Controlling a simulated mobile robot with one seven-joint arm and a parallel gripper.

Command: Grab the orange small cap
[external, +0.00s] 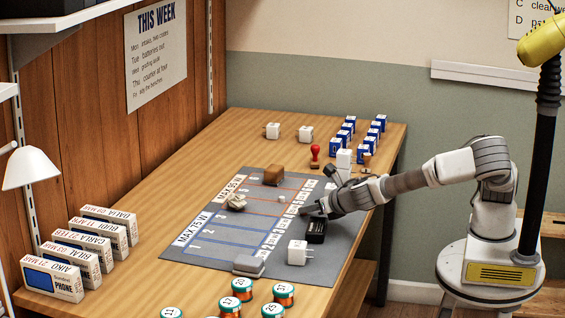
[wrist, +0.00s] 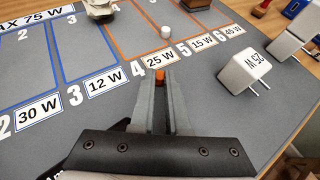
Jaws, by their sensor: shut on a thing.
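My gripper (wrist: 160,82) is shut on the orange small cap (wrist: 160,73), which shows as a small orange patch between the two fingertips in the wrist view. The cap is over or at the strip of wattage labels, close to the "25 W" label (wrist: 160,60); I cannot tell whether it touches the mat. In the external view my gripper (external: 312,212) is low over the right part of the grey mat (external: 195,262), and the cap cannot be made out there.
A small white cylinder (wrist: 165,32) stands just beyond the fingertips. A white plug charger (wrist: 244,68) lies to the right. A black box (external: 316,232) and another white charger (external: 297,252) are near my gripper. A brown block (external: 273,174) and red stamp (external: 315,155) stand farther back.

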